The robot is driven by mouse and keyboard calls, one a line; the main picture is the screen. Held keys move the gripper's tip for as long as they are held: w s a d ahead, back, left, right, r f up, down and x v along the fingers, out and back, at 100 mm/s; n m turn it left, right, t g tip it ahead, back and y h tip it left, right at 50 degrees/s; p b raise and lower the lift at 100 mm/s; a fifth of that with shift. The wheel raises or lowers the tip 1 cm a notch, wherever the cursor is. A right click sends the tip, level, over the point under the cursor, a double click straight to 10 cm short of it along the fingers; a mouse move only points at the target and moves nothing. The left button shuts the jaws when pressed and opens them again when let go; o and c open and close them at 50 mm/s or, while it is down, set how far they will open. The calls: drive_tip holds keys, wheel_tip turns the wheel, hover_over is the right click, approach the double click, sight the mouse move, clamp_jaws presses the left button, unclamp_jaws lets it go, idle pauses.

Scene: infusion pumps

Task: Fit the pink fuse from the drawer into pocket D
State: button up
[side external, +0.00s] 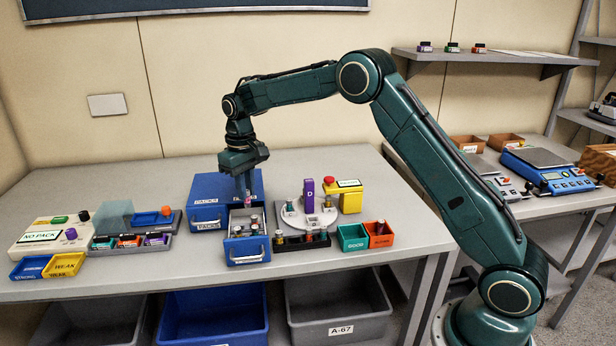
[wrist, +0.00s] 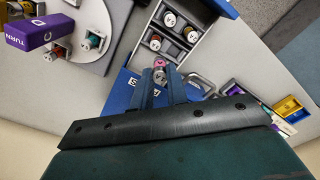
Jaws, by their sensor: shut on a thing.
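My gripper (side external: 244,192) is shut on the pink fuse (side external: 248,201), over the back part of the open drawer (side external: 247,251). In the wrist view the fuse (wrist: 159,62) shows its pink part and a grey end between the fingertips (wrist: 161,75). I cannot tell whether it is clear of the drawer. Several other fuses (wrist: 155,42) sit in the drawer's compartments. Right of the drawer is a round pale plate (side external: 293,221) with a purple block (side external: 309,188) marked D; it also shows in the wrist view (wrist: 40,33). Which pocket is D is unclear.
A blue cabinet (side external: 208,187) stands behind the drawer. A yellow box (side external: 349,200) with a red button (side external: 329,181) is behind the plate. A dark rack (side external: 302,243) and green (side external: 353,238) and orange (side external: 380,235) bins stand in front.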

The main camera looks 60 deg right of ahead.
drive_tip(key=s+d, duration=1.1)
drive_tip(key=s, duration=0.1)
drive_tip(key=shift+d+r, duration=0.2)
drive_tip(key=shift+r, duration=0.1)
drive_tip(key=shift+f, duration=0.2)
drive_tip(key=shift+f, duration=2.4)
drive_tip(key=shift+f, duration=1.05)
drive_tip(key=o, duration=0.4)
drive_tip(key=shift+o, duration=0.2)
drive_tip(key=shift+r, duration=0.2)
drive_tip(key=shift+r, duration=0.9)
